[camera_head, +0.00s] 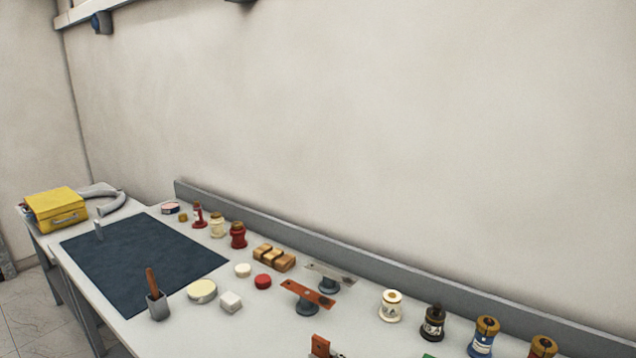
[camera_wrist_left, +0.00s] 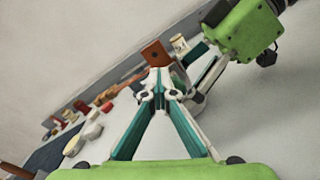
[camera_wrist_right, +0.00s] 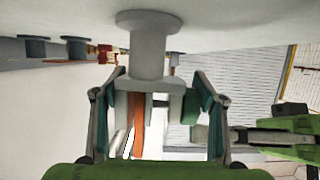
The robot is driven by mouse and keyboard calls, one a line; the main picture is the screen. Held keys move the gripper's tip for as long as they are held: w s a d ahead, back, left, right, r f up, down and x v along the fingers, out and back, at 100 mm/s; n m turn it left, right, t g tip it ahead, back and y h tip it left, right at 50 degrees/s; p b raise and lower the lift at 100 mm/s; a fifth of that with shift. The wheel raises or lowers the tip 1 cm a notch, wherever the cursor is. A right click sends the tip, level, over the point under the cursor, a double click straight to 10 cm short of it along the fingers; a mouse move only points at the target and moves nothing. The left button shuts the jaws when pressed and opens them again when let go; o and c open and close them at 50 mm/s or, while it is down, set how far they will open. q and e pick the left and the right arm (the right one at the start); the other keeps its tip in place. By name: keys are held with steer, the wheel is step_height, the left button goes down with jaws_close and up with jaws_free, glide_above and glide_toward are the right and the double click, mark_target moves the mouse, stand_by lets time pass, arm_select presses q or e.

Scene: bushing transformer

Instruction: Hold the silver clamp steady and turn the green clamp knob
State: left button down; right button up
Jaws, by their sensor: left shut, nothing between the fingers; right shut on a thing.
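In the right wrist view the silver clamp (camera_wrist_right: 147,55) stands on its round base, which appears at the top of the picture. An orange plate (camera_wrist_right: 138,125) sits in the clamp's jaw, and the green knob (camera_wrist_right: 190,108) is at its right side. My right gripper (camera_wrist_right: 148,78) is shut on the clamp, one finger on each side. My left gripper (camera_wrist_left: 160,93) is shut and empty. Its tips are close to the knob in the right wrist view; I cannot tell whether they touch. The plate, with a hole, shows beyond them in the left wrist view (camera_wrist_left: 155,53).
The head view shows the table with a dark mat (camera_head: 140,255), spools such as a black one (camera_head: 432,322), a red-brown bar on a stand (camera_head: 307,293) and wooden blocks (camera_head: 273,256). A yellow case (camera_head: 55,208) is at the far left. A low ledge runs along the wall.

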arm_select(q)
steer(key=shift+a+f, duration=0.1)
steer(key=shift+f, duration=0.6)
stand_by(0.3)
steer(key=shift+s+d, duration=0.2)
steer(key=shift+d, duration=0.1)
stand_by(0.4)
steer(key=shift+s+d+f, duration=0.35)
steer(key=shift+s+d, duration=0.05)
steer(key=shift+d, duration=0.2)
steer(key=shift+f, duration=0.15)
steer(key=shift+s+d, duration=0.1)
steer(key=shift+d, duration=0.05)
steer(key=v, duration=0.6)
steer(key=shift+r, duration=0.35)
